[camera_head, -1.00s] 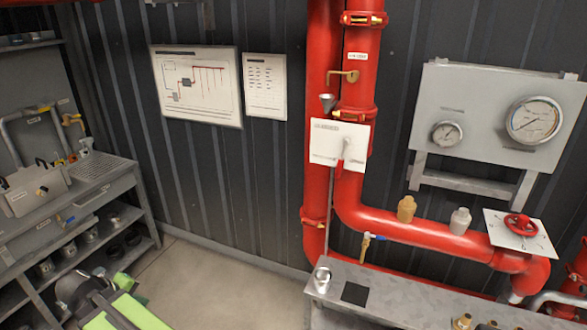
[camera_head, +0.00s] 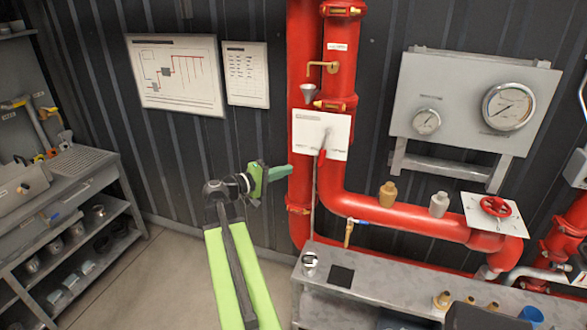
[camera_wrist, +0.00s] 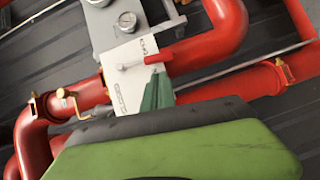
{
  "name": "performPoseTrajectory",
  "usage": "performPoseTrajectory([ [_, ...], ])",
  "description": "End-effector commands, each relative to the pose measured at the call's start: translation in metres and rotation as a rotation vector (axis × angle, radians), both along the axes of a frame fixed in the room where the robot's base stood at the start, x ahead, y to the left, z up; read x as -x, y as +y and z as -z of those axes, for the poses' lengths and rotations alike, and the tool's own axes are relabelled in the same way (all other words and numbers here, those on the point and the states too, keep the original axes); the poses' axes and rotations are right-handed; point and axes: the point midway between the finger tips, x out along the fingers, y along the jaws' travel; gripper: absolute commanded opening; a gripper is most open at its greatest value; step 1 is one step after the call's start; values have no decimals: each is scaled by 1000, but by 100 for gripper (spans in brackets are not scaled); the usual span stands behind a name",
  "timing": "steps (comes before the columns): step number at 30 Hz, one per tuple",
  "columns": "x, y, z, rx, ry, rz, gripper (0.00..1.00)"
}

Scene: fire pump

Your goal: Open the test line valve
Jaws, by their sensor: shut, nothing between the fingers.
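Labels are too small to read, so I cannot tell which valve is the test line valve. The plate also shows in the wrist view (camera_wrist: 122,88). A red handwheel (camera_head: 495,206) sits on a white marked plate at right. A small blue-handled valve (camera_head: 358,221) is under the lower pipe. My gripper (camera_head: 284,172) is shut and empty, left of and below the lever plate in the head view. Its green fingers (camera_wrist: 157,92) overlap the plate's edge in the wrist view; contact is unclear.
A grey bench (camera_head: 375,285) stands below the pipes, with a metal cup (camera_head: 310,264) and brass fittings on it. A gauge panel (camera_head: 465,105) is at upper right. A shelf unit (camera_head: 85,195) is at left. Open floor lies between shelf and bench.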

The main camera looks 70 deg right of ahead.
Motion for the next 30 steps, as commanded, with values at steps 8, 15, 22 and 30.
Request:
performPoseTrajectory([
  [8, 30, -55, 6, 0, 0, 3, 0],
  [15, 50, -92, 9, 0, 0, 1, 0],
  [22, 57, -104, 10, -1, 0, -1, 0],
  [30, 57, -104, 10, -1, 0, -1, 0],
])
